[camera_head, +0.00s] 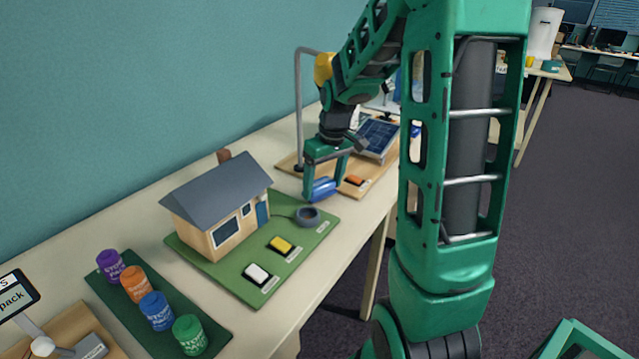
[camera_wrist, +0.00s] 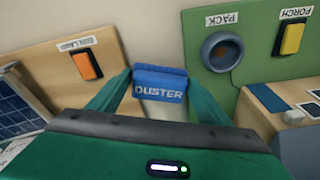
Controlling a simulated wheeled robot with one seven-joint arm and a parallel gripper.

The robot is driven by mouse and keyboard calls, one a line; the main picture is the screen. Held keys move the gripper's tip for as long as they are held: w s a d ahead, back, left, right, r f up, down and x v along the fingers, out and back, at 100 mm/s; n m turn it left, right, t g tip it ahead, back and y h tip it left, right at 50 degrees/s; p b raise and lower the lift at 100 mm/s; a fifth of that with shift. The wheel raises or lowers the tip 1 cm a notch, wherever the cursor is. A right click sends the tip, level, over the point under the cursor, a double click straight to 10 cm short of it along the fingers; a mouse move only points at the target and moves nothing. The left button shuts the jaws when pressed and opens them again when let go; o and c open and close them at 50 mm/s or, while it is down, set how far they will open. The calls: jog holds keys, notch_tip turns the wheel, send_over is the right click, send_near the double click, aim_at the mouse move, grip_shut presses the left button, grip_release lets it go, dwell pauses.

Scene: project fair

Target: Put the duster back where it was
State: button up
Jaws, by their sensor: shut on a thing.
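My gripper (camera_head: 325,178) is shut on the blue duster (camera_head: 321,189). In the wrist view the duster (camera_wrist: 160,88) sits between the two fingers, with its "DUSTER" label facing the camera. In the head view the duster is near the gap between the green house board and the wooden solar board. I cannot tell whether it touches the table.
The green board (camera_head: 215,276) carries a model house (camera_head: 222,215), a round grey holder (camera_head: 308,216) labelled "PACK" in the wrist view, and yellow and white switches. The wooden board (camera_head: 377,173) holds a solar panel (camera_head: 378,138) and an orange switch (camera_head: 355,181). Several coloured cylinders stand on a dark green tray (camera_head: 216,335).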

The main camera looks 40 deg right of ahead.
aim_at(326, 194)
jog(key=shift+f, duration=0.15)
jog(key=o, duration=1.4)
jog(key=shift+r, duration=0.2)
jog(key=shift+r, duration=0.3)
jog(key=r, duration=0.4)
jog(key=s+r, duration=0.1)
jog(key=r, duration=0.1)
jog(key=shift+d+r, duration=0.1)
jog(key=shift+r, duration=0.05)
jog(key=s+a+m, duration=0.1)
jog(key=s+m, duration=0.1)
jog(key=s, duration=0.7)
jog(key=s+a+f+m+g, duration=0.1)
jog(key=s+a+m, duration=0.1)
jog(key=s, duration=0.7)
jog(key=s+a+f+m+g, duration=0.1)
jog(key=s+m, duration=0.1)
jog(key=s, duration=0.6)
jog(key=shift+s+a+m, duration=0.15)
jog(key=shift+s+m, duration=0.15)
jog(key=shift+s, duration=0.1)
